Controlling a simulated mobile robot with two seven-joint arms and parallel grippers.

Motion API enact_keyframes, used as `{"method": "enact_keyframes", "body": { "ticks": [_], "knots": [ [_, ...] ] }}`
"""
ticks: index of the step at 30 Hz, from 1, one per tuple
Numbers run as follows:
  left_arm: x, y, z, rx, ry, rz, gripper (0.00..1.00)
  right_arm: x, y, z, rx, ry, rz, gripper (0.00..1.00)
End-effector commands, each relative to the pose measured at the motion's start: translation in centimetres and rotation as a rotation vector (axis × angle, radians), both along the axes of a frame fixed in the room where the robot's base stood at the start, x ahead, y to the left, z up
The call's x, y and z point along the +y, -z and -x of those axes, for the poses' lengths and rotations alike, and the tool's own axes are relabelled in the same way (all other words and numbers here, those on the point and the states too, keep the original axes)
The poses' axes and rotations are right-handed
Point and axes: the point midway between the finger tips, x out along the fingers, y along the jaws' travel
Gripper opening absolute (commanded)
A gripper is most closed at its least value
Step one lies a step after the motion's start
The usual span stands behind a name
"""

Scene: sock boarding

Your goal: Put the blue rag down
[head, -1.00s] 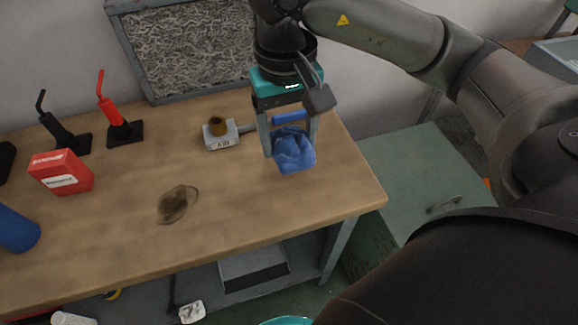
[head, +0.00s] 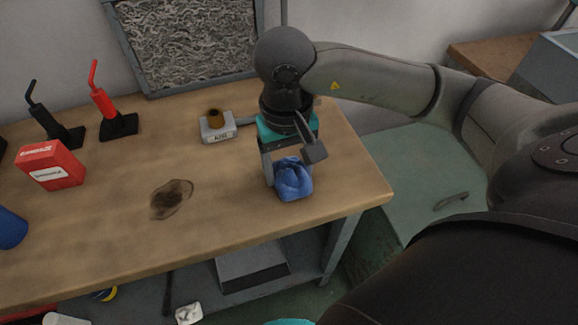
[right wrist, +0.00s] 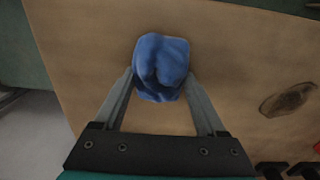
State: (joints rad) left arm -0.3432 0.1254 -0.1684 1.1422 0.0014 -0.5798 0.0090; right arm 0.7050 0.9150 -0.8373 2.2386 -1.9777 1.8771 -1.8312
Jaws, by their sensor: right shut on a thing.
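The crumpled blue rag (head: 293,181) is at the right end of the wooden workbench. It also shows between the fingertips in the right wrist view (right wrist: 160,66). My right gripper (head: 287,170) points down and is shut on the rag, with a finger on each side of it. The rag is at or very close to the bench top; I cannot tell for sure whether it touches. My left gripper is not in view.
The workbench (head: 235,225) has a dark stain (head: 171,199) left of the rag. A small grey labelled block (head: 217,128) stands behind it. The bench's right edge is near the rag.

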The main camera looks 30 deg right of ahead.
Motion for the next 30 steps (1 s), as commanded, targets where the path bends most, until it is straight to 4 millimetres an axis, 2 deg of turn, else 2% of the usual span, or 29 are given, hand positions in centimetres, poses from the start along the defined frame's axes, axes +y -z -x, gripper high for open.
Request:
{"method": "enact_keyframes", "body": {
  "ticks": [15,16,22,30],
  "knots": [
    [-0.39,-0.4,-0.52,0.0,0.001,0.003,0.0,0.02,0.3,-0.01,0.0,0.0,0.0,0.29],
    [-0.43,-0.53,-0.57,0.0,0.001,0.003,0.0,0.01,0.27,0.01,0.0,0.0,0.0,0.76],
    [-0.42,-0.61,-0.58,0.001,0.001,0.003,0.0,0.02,0.23,0.01,0.0,0.0,0.0,0.98],
    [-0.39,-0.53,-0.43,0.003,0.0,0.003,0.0,0.0,0.2,0.0,0.0,0.0,0.0,1.0]
  ]
}}
